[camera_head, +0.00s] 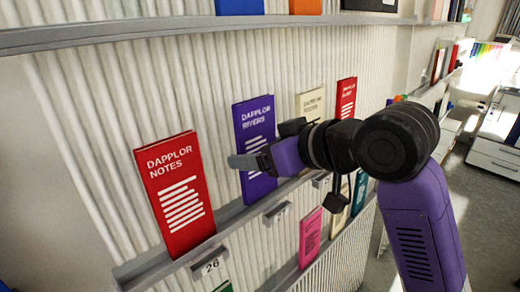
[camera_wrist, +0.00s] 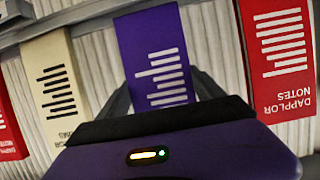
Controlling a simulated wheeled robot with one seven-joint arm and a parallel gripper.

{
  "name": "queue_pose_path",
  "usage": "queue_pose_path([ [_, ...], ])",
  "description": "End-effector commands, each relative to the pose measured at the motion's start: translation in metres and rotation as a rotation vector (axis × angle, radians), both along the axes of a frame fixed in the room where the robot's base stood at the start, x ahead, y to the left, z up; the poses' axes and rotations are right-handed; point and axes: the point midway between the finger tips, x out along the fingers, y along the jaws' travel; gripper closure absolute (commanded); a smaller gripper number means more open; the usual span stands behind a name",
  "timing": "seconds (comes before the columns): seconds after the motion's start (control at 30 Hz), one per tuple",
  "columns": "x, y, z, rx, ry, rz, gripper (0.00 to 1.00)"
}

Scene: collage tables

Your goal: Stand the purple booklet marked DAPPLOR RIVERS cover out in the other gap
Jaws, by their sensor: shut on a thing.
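The purple booklet marked DAPPLOR RIVERS (camera_head: 252,125) is upright, cover out, in the upper row between a red DAPPLOR NOTES booklet (camera_head: 177,195) and a cream booklet (camera_head: 311,103). My gripper (camera_head: 262,160) is shut on the purple booklet, with a finger at each side edge. The wrist view shows the booklet (camera_wrist: 157,60) upside down between the fingers (camera_wrist: 163,95). Its lower end is at the ledge (camera_head: 232,222); I cannot tell whether it rests there. My gripper hides part of its cover.
A red booklet (camera_head: 346,98) stands right of the cream one. Below are a pink booklet (camera_head: 310,238), a teal booklet (camera_head: 359,192) and the top of a green one (camera_head: 224,287), with bare wall between green and pink. An upper shelf (camera_head: 130,34) runs above.

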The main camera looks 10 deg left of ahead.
Motion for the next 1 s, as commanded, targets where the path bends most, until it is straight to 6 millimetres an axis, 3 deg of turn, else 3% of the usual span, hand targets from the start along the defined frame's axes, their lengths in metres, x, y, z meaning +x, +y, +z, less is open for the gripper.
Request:
queue_pose_path([
  [0.4,-0.002,0.001,-0.019,-0.002,0.006,0.004,0.75],
  [0.8,-0.002,0.0,-0.019,-0.002,0.004,0.003,0.75],
  [0.83,-0.002,0.0,-0.019,-0.002,0.004,0.003,0.17],
  [0.93,-0.002,0.0,-0.018,-0.002,0.004,0.001,0.0],
  [1.0,-0.002,-0.001,-0.018,-0.001,0.003,0.001,0.0],
])
